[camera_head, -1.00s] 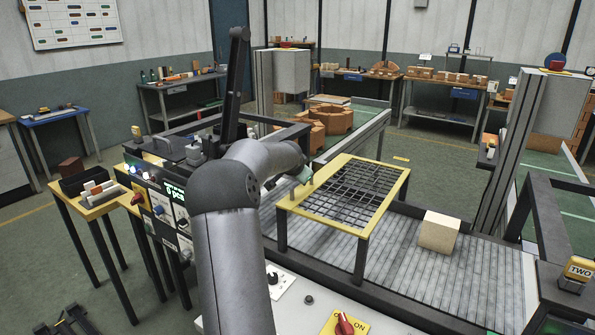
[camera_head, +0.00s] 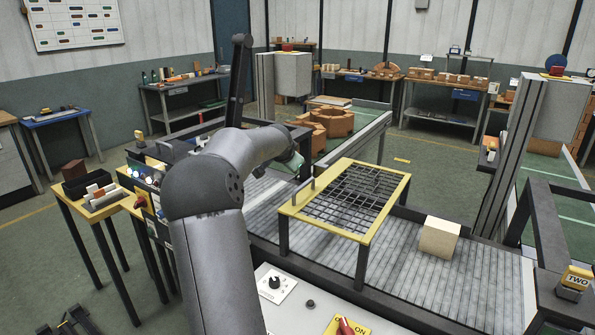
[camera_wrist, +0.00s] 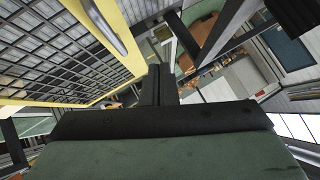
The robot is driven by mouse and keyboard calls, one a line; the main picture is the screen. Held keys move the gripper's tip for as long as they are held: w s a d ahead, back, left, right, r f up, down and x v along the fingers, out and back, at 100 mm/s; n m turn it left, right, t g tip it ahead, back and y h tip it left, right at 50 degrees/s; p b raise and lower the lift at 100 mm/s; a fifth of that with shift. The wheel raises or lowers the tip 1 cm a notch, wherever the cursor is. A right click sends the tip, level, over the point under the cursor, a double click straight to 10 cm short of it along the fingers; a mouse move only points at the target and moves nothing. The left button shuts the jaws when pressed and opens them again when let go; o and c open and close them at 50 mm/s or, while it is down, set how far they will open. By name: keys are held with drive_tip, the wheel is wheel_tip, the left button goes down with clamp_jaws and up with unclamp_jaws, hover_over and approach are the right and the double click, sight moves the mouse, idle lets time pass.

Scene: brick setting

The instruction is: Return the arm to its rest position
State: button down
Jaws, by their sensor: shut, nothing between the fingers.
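My arm rises from the bottom of the head view and bends right at a grey elbow. Its greenish wrist end shows just left of the yellow-framed grate table (camera_head: 371,228), apart from it. The fingers are hard to make out there. In the wrist view my gripper (camera_wrist: 158,85) is a dark, narrow pair of fingers, shut and empty, beyond a green and black housing. The grate's yellow frame (camera_wrist: 125,75) and its bar handle (camera_wrist: 97,22) fill the upper left of the wrist view, close beside the gripper.
A tan block (camera_head: 438,237) sits on the ribbed conveyor (camera_head: 400,262), right of the grate. A yellow side table (camera_head: 68,200) with small parts stands at the left. A dark upright post (camera_head: 238,80) rises behind my arm. A control panel with knobs (camera_head: 275,283) lies in front.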

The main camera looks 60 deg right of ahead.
drive_tip(key=a+r, duration=0.1)
drive_tip(key=w+a+r, duration=0.1)
drive_tip(key=a+r, duration=0.1)
drive_tip(key=shift+a+r+b, duration=0.3)
drive_tip(key=shift+b, duration=0.05)
drive_tip(key=w+a+f+n+y, duration=0.2)
drive_tip(key=a+f+n+y, duration=0.1)
drive_tip(key=a, duration=0.9)
drive_tip(key=w+a+f+n+t+y, duration=0.1)
drive_tip(key=w+a+f+n+y, duration=0.15)
drive_tip(key=a, duration=0.85)
drive_tip(key=w+a+f+n+y, duration=0.2)
drive_tip(key=a+f+n+y, duration=0.15)
drive_tip(key=a, duration=0.85)
drive_tip(key=s+a+f+n+g+y, duration=0.1)
drive_tip(key=s+a+f+n, duration=0.2)
drive_tip(key=a, duration=0.6)
drive_tip(key=s+a+f+n, duration=0.1)
drive_tip(key=s+a+n, duration=0.35)
drive_tip(key=a, duration=0.35)
drive_tip(key=s+a+f+n+g, duration=0.2)
drive_tip(key=s+a+n, duration=0.3)
drive_tip(key=s+a, duration=0.3)
drive_tip(key=s+f, duration=0.1)
drive_tip(key=s, duration=0.2)
drive_tip(key=shift+a+f, duration=0.25)
drive_tip(key=shift+f, duration=0.1)
